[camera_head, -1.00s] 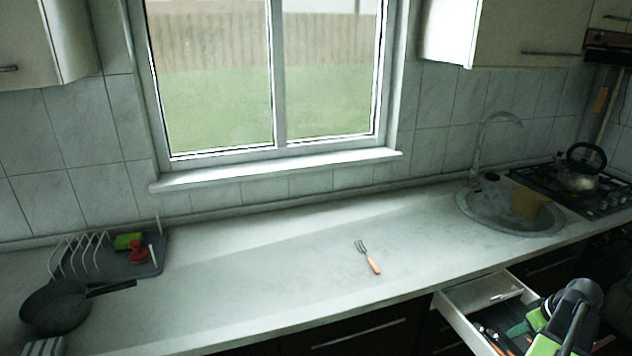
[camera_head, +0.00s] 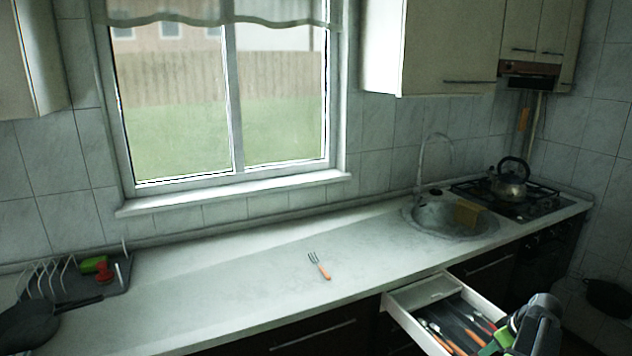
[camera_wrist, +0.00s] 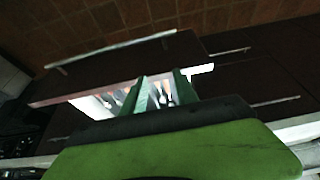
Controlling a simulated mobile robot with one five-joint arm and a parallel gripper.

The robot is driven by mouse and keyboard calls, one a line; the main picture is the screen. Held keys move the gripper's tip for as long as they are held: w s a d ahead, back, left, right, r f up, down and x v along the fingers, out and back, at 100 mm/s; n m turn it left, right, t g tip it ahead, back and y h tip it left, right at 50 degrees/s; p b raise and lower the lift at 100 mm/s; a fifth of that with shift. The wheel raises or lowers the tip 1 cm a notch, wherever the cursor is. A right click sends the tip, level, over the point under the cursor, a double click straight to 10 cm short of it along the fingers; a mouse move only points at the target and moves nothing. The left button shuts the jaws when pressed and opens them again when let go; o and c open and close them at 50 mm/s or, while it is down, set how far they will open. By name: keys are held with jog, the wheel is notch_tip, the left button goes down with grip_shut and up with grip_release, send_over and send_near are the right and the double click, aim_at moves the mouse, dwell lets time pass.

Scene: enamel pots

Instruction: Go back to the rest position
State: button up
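My gripper (camera_head: 498,343) is at the lower right in the head view, by the front right of an open drawer (camera_head: 400,310). In the wrist view its two green fingers (camera_wrist: 162,84) stand apart, with no object seen held between them. The drawer also shows beyond the fingers in the wrist view (camera_wrist: 92,103), with cutlery in it. A fork with an orange handle (camera_head: 319,266) lies on the countertop (camera_head: 230,285).
A sink (camera_head: 450,222) and a stove with a kettle (camera_head: 509,184) are at the right. A dish rack (camera_head: 75,285) and a dark pan (camera_head: 28,325) are at the left. The middle of the counter is clear except for the fork.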

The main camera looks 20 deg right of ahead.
jog(key=w+a+n+g+y+p, duration=0.15)
jog(key=w+a+n, duration=0.45)
jog(key=w+a, duration=2)
jog(key=a+n, duration=0.2)
jog(key=a, duration=1.4)
jog(key=s+a+m+g, duration=0.1)
jog(key=s+a+m, duration=0.2)
jog(key=a, duration=0.5)
jog(key=s+a+m+g+h, duration=0.1)
jog(key=s+a+m+g, duration=0.1)
jog(key=a+m, duration=0.3)
jog(key=s+a, duration=0.1)
jog(key=a, duration=0.2)
jog(key=shift+p, duration=0.3)
